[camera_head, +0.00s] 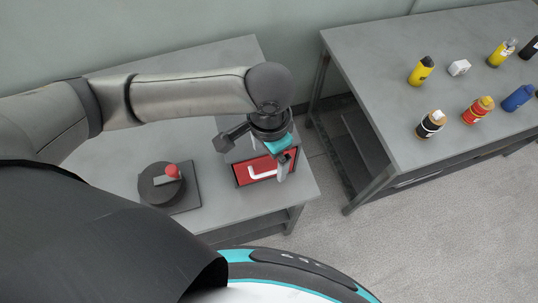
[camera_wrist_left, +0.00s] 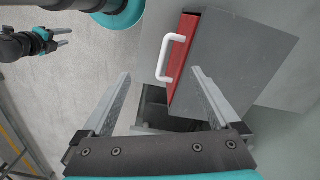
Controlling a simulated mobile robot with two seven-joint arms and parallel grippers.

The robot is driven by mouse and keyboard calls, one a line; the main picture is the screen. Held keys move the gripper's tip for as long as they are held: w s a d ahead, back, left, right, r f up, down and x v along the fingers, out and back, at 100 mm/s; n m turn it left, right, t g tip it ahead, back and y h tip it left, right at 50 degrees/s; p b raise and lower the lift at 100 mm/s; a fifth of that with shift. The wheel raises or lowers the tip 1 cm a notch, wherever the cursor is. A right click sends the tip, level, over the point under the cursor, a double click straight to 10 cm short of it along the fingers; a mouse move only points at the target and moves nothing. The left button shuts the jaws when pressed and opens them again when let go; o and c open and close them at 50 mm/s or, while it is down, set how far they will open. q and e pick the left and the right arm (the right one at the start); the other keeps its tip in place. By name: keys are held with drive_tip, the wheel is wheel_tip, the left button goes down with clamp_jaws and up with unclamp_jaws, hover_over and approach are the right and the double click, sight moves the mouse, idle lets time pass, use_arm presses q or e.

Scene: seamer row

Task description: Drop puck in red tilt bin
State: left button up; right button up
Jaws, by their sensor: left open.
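The red tilt bin (camera_head: 243,174) is a red front with a white handle (camera_head: 263,173), set in a grey box on the left table. In the left wrist view the red front (camera_wrist_left: 178,70) and white handle (camera_wrist_left: 168,58) lie just ahead of my gripper. My left gripper (camera_head: 285,167) points down at the bin's front. It is open and empty, and in the left wrist view (camera_wrist_left: 160,72) the lower part of the handle shows between its fingertips; contact cannot be told. My right gripper (camera_wrist_left: 64,37) shows small at upper left, fingers apart. I cannot make out a puck for sure.
A dark round fixture (camera_head: 154,187) with a red knob (camera_head: 173,171) sits on a plate on the left table (camera_head: 250,205). Several bottles and a white block (camera_head: 459,68) stand on the right table (camera_head: 385,100). A floor gap separates the tables.

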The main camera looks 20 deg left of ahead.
use_arm(q)
wheel_tip(320, 180, up, 14)
drive_tip(key=p, duration=0.2)
idle(0.6)
